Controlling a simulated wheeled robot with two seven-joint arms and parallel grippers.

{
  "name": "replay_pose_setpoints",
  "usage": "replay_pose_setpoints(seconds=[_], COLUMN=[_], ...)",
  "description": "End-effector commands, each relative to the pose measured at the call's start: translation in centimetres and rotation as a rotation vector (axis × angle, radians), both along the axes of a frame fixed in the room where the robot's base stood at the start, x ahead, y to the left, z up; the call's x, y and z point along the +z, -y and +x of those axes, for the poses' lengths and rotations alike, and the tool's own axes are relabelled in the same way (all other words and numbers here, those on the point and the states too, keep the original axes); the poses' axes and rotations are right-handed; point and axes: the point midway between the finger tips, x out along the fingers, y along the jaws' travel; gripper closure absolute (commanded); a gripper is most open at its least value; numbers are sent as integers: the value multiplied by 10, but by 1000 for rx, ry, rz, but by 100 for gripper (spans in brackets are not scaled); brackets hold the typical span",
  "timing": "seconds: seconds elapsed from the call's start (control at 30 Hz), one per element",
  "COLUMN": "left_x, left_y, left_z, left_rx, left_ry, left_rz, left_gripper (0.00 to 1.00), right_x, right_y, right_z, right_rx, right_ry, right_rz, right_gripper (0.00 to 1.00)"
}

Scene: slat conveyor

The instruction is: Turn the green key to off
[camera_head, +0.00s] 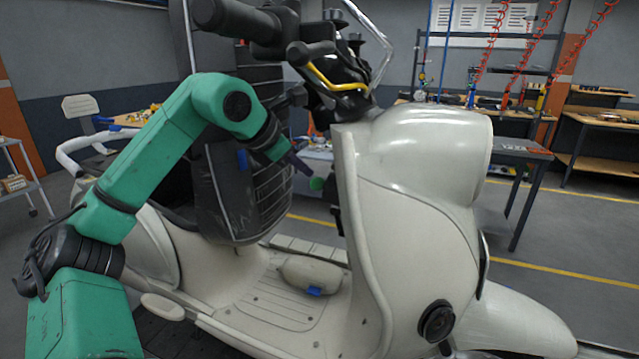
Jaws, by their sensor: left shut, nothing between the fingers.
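A cream scooter fills the middle of the head view. The green key (317,184) shows as a small green disc at the inner side of the scooter's front shield (362,215). My left gripper (304,168) reaches in from the left on its green arm. It is shut, and its dark tip is just up and left of the key. I cannot tell whether the tip touches the key. The key's slot and its turn position are too small to make out. My right gripper is not in view.
The black handlebar (285,35) and a mirror stem overhang the arm. The dark ribbed seat-like block (245,185) stands left of the key. The footboard (290,300) lies below. Workbenches (600,120) stand at the back right.

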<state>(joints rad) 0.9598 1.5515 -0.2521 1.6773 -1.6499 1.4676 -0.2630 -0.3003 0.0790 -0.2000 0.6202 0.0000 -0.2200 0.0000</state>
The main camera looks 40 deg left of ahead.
Motion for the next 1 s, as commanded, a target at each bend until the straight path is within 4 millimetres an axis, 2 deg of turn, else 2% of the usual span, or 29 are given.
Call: replay_pose_setpoints(seconds=[0.53,1.0], left_x=[30,32], left_y=[3,3], left_z=[-28,-31], left_rx=[1,0], left_ry=[3,3], left_rz=[1,0], left_gripper=[100,100], right_x=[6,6], right_y=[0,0], right_z=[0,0], right_rx=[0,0], right_ry=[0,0], right_rz=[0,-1], right_gripper=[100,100])
